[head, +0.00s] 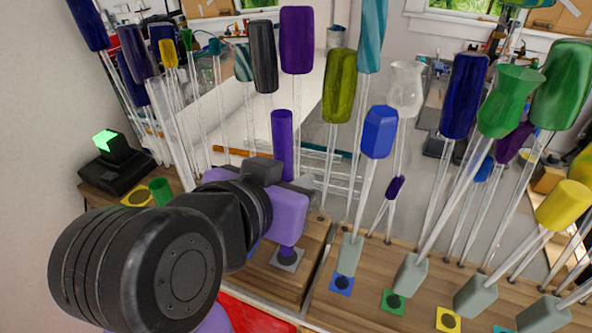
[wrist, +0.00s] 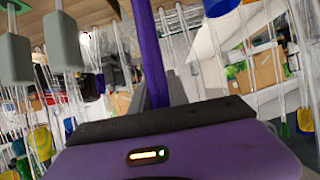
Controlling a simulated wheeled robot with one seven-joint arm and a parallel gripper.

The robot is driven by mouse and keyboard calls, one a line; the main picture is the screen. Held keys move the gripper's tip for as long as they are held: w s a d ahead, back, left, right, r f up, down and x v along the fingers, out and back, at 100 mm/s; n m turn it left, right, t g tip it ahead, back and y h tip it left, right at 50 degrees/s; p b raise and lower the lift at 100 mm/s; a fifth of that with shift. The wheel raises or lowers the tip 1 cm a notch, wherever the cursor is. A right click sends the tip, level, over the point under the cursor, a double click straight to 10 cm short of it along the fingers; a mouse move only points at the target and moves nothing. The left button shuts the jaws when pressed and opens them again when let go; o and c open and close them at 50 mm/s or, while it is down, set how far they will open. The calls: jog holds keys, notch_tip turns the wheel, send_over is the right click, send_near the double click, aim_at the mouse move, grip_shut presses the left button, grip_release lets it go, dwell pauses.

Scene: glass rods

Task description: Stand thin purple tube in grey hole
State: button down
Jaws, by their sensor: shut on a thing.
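The thin purple tube (head: 282,140) is upright in my gripper (head: 284,186), its plain upper part rising above the jaws. In the wrist view, the tube (wrist: 148,55) runs away from my gripper (wrist: 157,115), whose dark pads are closed around it. Below the lavender gripper body, a purple length points down at the grey square (head: 276,264) with its dark round hole. Its lower end appears directly over or at the hole; I cannot tell whether it is inside. My black arm hides part of the wooden board.
Tall clear rods with coloured heads, such as a blue one (head: 379,131) and an olive one (head: 340,84), crowd close on the right and behind. A black device (head: 120,165) with a green lit top stands left. Coloured squares such as the green one (head: 393,301) line the front.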

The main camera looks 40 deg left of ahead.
jog(key=shift+f+b, duration=1.3)
jog(key=shift+f, duration=1.5)
jog(key=shift+r+p, duration=0.1)
jog(key=shift+p, duration=0.25)
jog(key=shift+f+b, duration=0.4)
jog(key=shift+f, duration=0.25)
jog(key=c, duration=1.5)
grip_release()
jog(key=shift+c, duration=0.2)
jog(key=shift+s, duration=0.1)
